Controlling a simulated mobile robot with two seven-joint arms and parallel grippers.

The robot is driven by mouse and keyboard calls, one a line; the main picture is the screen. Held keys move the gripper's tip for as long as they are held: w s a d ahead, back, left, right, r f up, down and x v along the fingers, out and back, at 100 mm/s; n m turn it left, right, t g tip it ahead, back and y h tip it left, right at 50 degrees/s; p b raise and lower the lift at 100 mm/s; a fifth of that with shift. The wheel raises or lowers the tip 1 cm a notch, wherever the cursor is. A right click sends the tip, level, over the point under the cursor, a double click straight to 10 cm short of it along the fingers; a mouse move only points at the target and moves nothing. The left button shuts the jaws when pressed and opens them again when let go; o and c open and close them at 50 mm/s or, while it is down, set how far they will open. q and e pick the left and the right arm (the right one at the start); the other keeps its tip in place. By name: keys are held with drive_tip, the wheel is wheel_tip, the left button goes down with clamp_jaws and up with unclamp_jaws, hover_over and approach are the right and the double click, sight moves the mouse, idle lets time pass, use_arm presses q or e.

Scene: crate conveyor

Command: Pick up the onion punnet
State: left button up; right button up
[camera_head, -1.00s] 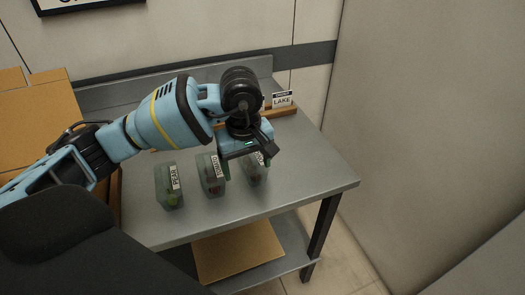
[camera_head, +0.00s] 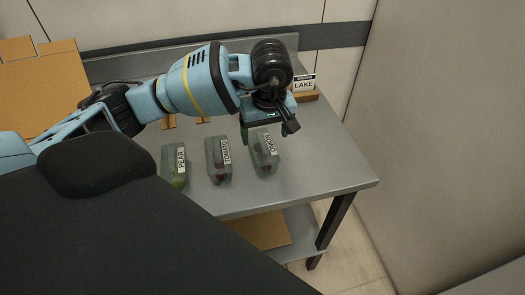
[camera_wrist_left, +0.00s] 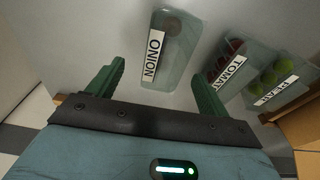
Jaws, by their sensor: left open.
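The onion punnet (camera_head: 264,158) is a clear, greyish box with a white ONION label. It stands on the grey metal table, rightmost in a row of three. In the left wrist view the onion punnet (camera_wrist_left: 176,52) lies just ahead of the fingers, roughly in line with the gap between them. My left gripper (camera_head: 268,129) is open and empty, at the far side of the punnet in the head view. Its two green fingers (camera_wrist_left: 160,74) show apart in the wrist view. I cannot tell its exact height above the table. My right gripper is out of view.
The tomato punnet (camera_head: 218,168) and pear punnet (camera_head: 174,167) stand left of the onion punnet with narrow gaps. A LAKE sign (camera_head: 304,84) stands on a wooden block at the back. Cardboard boxes (camera_head: 42,88) are at the left. The table's right end is clear.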

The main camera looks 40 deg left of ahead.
sight(262, 140)
use_arm(q)
drive_tip(key=f, duration=0.3)
drive_tip(key=a+f, duration=0.1)
drive_tip(key=f, duration=0.1)
drive_tip(key=shift+s, duration=0.15)
drive_tip(key=c, duration=1.1)
drive_tip(key=shift+o, duration=0.2)
wheel_tip(262, 140, up, 10)
drive_tip(key=shift+d, duration=0.1)
